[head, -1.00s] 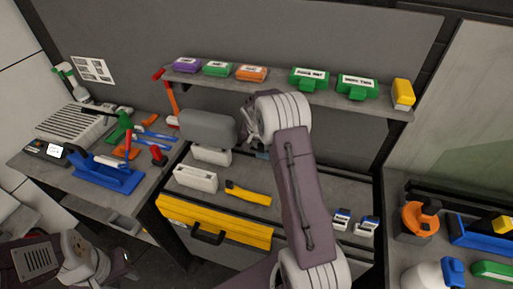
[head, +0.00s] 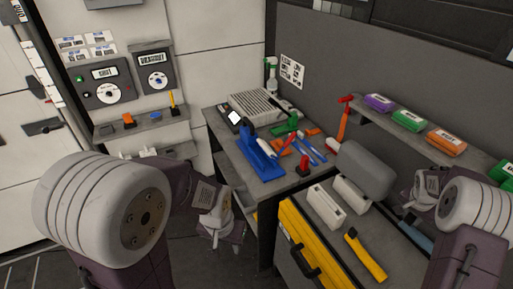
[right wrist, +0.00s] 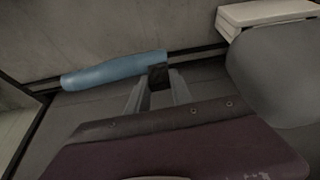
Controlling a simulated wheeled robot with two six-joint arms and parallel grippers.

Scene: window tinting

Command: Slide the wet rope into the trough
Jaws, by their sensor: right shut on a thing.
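A smooth blue roll (right wrist: 115,70), which looks like the wet rope, lies along a dark groove (right wrist: 205,52) in the right wrist view. My right gripper (right wrist: 158,78) is shut on its right end. In the head view the blue roll (head: 418,238) is partly hidden by my right arm, with the right gripper (head: 410,208) above it. No trough is clearly identifiable; the dark groove or the white open-topped holders (head: 325,206) could be it. My left gripper (head: 216,238) hangs empty-looking over the floor, left of the yellow drawer; its fingers are too small to judge.
A grey rounded block (head: 362,168) stands beside my right gripper. A yellow-handled tool (head: 365,257) lies at the bench front, above a yellow drawer (head: 300,240). A side table holds a blue dispenser (head: 262,160) and several tools. A shelf (head: 390,122) overhangs the bench.

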